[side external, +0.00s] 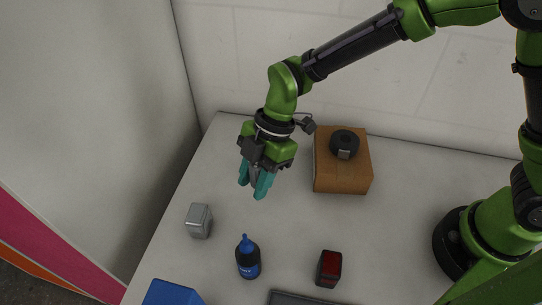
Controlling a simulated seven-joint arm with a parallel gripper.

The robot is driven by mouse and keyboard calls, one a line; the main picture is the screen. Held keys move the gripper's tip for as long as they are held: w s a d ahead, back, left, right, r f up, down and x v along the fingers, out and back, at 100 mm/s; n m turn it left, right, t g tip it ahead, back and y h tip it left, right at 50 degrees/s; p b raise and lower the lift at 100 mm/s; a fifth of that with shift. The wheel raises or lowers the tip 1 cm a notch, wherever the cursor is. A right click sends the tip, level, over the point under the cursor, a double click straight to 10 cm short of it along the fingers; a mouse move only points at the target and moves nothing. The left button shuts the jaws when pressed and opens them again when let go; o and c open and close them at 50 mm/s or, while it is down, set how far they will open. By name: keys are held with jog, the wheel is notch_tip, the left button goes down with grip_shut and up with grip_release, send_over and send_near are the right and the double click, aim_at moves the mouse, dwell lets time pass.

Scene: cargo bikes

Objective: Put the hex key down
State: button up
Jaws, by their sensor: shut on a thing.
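My gripper (255,191) has teal fingers and hangs above the back left part of the white table (285,222), pointing down. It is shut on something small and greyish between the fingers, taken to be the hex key. The fingers hide most of it, and its shape is too small to make out. No other hex key shows on the table. The fingertips appear to be above the tabletop, but their exact height cannot be told from this view.
A brown box (342,182) bearing a black roll (344,142) stands right of my gripper. A silver block (199,221), blue-capped bottle (248,260) and red-and-black item (329,268) stand nearer. A blue container (172,293) and dark tray (305,298) lie at the front. The table's middle is clear.

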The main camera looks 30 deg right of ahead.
jog(key=shift+w+a+f, duration=0.25)
jog(key=shift+w+f, duration=0.05)
jog(key=shift+f, duration=0.3)
jog(key=shift+w+a+f, duration=0.25)
jog(key=shift+a+f, duration=0.05)
jog(key=shift+f, duration=0.35)
jog(key=shift+w+a+f, duration=0.25)
jog(key=shift+w+f, duration=0.05)
jog(key=shift+f, duration=0.3)
jog(key=o, duration=1)
jog(key=shift+f, duration=0.15)
jog(key=shift+o, duration=0.2)
